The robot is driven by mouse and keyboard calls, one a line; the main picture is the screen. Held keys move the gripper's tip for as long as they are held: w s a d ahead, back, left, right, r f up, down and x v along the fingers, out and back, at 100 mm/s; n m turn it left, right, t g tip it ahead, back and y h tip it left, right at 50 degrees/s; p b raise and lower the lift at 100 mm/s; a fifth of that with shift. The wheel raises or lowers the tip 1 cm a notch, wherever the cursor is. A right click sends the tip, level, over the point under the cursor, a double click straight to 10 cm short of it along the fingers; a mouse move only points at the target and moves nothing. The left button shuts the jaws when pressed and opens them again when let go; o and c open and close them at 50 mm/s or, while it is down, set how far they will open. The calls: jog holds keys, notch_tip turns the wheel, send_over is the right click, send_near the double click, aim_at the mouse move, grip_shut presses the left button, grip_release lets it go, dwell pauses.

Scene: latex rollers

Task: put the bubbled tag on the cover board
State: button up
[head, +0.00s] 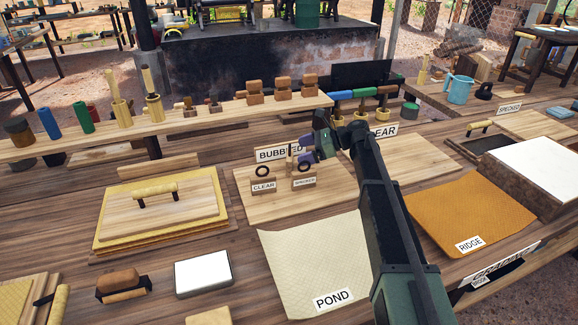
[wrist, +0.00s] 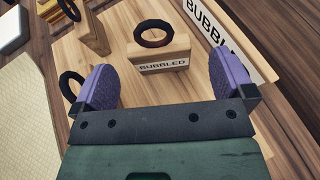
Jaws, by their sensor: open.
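The bubbled tag (wrist: 172,52), a small wooden block with a dark ring on top and a BUBBLED label, stands on a light wooden board (head: 262,211). In the wrist view it is ahead of and between the two purple fingers of my gripper (wrist: 170,82). My gripper (head: 306,150) is open and empty, low over the board's back right part, and mostly hides this tag in the head view. A board with a yellow bar handle (head: 157,189) lies on yellow sheets at the left; it may be the cover board, though no label shows on it.
The CLEAR tag (head: 263,186) and SPECKED tag (head: 304,181) stand close by on the same board. A BUBBLED sign (wrist: 228,46) rises behind. A raised shelf (head: 226,107) with tools runs along the back. The POND sheet (head: 315,268) lies in front.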

aim_at(292, 155)
jog(key=b+x, duration=0.2)
jog(key=x, duration=0.3)
jog(key=shift+s+f, duration=0.15)
jog(key=shift+a, duration=0.2)
jog(key=c, duration=0.9)
notch_tip(292, 155, up, 21)
jog(key=p, duration=2)
jog(key=shift+f, duration=0.2)
